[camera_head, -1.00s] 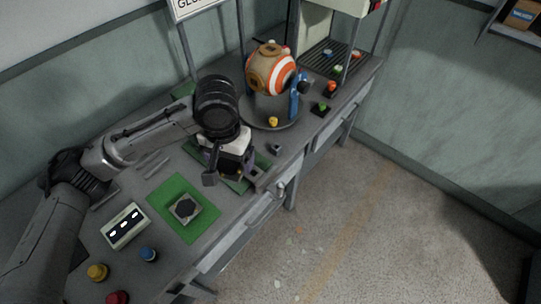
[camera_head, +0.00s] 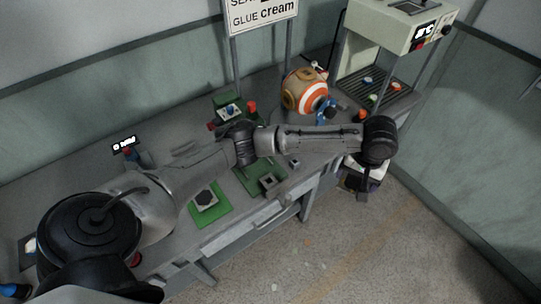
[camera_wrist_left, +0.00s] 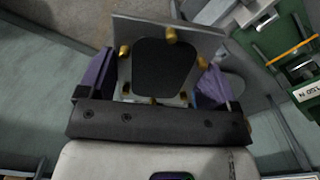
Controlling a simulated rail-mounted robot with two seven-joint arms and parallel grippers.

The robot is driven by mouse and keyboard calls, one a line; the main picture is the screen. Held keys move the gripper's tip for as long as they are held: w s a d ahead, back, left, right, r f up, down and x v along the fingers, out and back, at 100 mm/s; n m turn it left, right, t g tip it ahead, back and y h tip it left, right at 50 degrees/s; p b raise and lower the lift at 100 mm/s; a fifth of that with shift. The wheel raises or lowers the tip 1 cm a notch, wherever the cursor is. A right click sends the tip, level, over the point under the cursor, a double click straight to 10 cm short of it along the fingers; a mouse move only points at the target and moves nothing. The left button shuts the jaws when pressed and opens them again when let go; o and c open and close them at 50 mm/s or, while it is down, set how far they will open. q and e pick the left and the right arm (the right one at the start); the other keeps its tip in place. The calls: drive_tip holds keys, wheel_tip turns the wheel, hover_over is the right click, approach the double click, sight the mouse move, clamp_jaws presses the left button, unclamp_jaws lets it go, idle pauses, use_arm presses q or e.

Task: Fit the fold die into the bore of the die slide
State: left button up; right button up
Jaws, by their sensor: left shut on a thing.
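My left gripper (camera_head: 361,183) is at the right, out past the bench's front edge and above the floor. In the left wrist view its purple fingers (camera_wrist_left: 155,78) are shut on a grey metal plate (camera_wrist_left: 195,36) with a dark angular face and several brass pins. I take this for the fold die, but cannot be sure. A grey block with a dark hexagonal opening (camera_head: 206,199) sits on a green mat. Another grey block (camera_head: 268,181) sits on the green mat to its right. I cannot tell which is the die slide. My right gripper is not seen.
An orange-and-white ball (camera_head: 305,92) stands at the back of the bench (camera_head: 160,180). A cream press (camera_head: 400,28) with a slatted shelf is at the back right. My left arm spans the bench.

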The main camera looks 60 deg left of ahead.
use_arm(q)
drive_tip(key=s+a+f+n+p, duration=0.6)
drive_tip(key=s+a+f+p, duration=0.1)
drive_tip(key=a, duration=0.5)
drive_tip(key=s+a+f+n+p, duration=0.6)
drive_tip(key=a+f+n+p, duration=0.1)
drive_tip(key=a+p, duration=0.3)
drive_tip(key=shift+s+a+f, duration=0.4)
drive_tip(key=shift+a+f, duration=0.2)
drive_tip(key=shift+a, duration=0.3)
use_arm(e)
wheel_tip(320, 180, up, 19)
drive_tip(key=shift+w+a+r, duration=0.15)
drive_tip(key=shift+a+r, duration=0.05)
use_arm(q)
wheel_tip(320, 180, down, 4)
drive_tip(key=shift+d+r+b, duration=0.1)
drive_tip(key=shift+b, duration=0.9)
drive_tip(key=shift+f+b, duration=0.6)
drive_tip(key=shift+f, duration=0.4)
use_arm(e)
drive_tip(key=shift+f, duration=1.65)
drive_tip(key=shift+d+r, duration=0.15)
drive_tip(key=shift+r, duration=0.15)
